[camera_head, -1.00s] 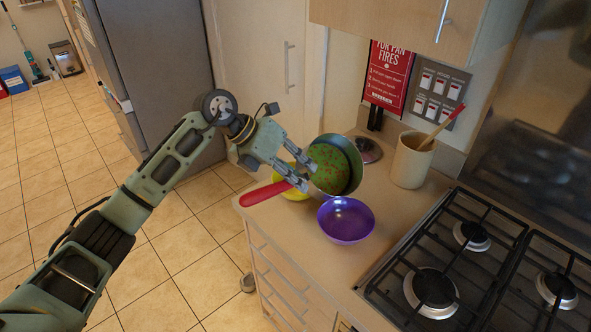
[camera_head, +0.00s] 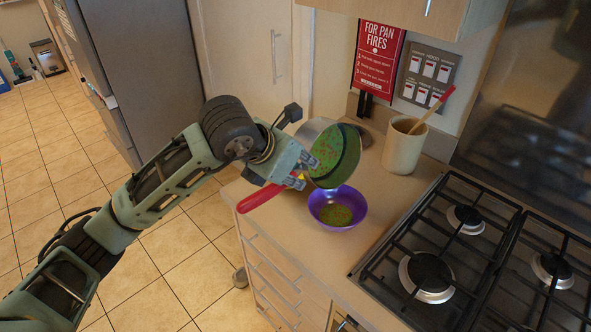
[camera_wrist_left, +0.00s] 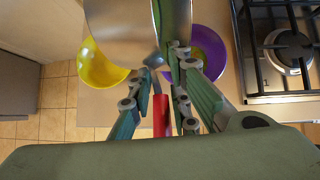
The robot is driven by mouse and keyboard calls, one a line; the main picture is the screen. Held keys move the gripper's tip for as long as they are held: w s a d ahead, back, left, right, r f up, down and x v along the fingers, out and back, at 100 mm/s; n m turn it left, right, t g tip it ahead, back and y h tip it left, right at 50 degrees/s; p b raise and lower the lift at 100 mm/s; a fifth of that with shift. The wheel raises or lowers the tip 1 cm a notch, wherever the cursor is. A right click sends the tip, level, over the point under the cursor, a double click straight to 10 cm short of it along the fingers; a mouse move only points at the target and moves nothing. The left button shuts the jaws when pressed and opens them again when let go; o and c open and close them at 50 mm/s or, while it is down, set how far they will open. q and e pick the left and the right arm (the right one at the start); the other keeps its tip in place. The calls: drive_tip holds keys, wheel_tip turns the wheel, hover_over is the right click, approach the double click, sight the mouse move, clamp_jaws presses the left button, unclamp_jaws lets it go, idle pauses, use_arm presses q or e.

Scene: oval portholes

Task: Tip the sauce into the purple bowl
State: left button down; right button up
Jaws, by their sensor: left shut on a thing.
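My left gripper (camera_head: 296,172) is shut on the red-handled pan (camera_head: 262,197) and holds it tilted above the counter. The pan's open side faces right and toward the camera, with green, red-flecked sauce (camera_head: 328,152) inside. The purple bowl (camera_head: 323,211) stands upright on the counter just below the pan's lower rim. Green sauce (camera_head: 335,215) lies in the bottom of the bowl. In the left wrist view the pan's metal outside (camera_wrist_left: 130,30) covers part of the purple bowl (camera_wrist_left: 222,55), and the red handle (camera_wrist_left: 161,115) shows between the fingers. My right gripper is not in view.
A yellow bowl (camera_wrist_left: 98,68) stands left of the purple bowl in the left wrist view. A beige crock (camera_head: 403,150) with a red-tipped wooden utensil stands at the back. The gas hob (camera_head: 450,255) is to the right.

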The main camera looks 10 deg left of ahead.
use_arm(q)
drive_tip(key=shift+s+d+m+t+y+b, duration=0.45)
drive_tip(key=shift+s+d+t+b, duration=0.3)
drive_tip(key=shift+b, duration=1.25)
drive_tip(key=shift+s+d+t+y+b, duration=0.3)
drive_tip(key=shift+t+b, duration=0.15)
drive_tip(key=shift+b, duration=0.55)
idle(0.9)
idle(1.9)
